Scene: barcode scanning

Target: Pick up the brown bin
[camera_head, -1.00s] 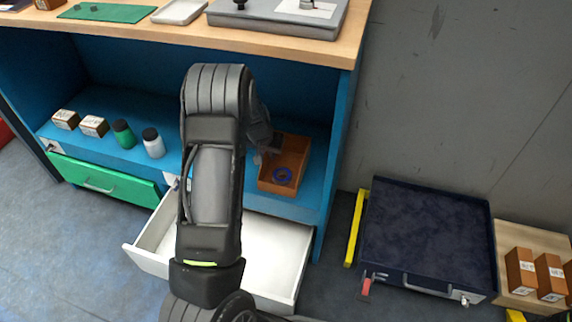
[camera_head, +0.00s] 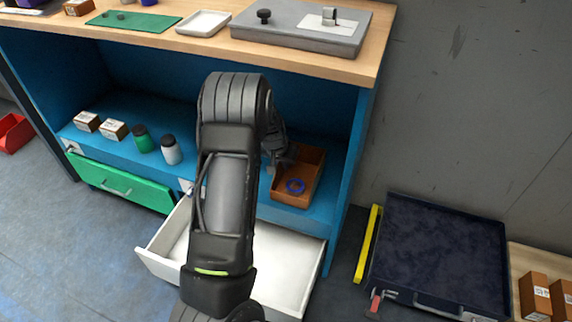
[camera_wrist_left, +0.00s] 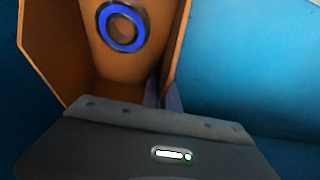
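The brown bin (camera_head: 313,172) stands on the blue lower shelf of the workbench, near its right end. A blue ring (camera_head: 295,186) lies inside it and also shows in the left wrist view (camera_wrist_left: 122,27). My left gripper (camera_head: 279,166) is at the bin's left wall. In the left wrist view the fingers (camera_wrist_left: 164,93) are close together with the bin's wall (camera_wrist_left: 181,45) running down between them, so they look shut on it. The fingertips are mostly hidden behind the gripper body. The bin appears to rest on the shelf. My right gripper is not in view.
An open white drawer (camera_head: 290,238) juts out below the bin. Two bottles (camera_head: 171,150) and small boxes (camera_head: 114,130) stand left on the shelf. The wooden benchtop (camera_head: 200,50) overhangs. A dark case (camera_head: 440,250) lies on the right.

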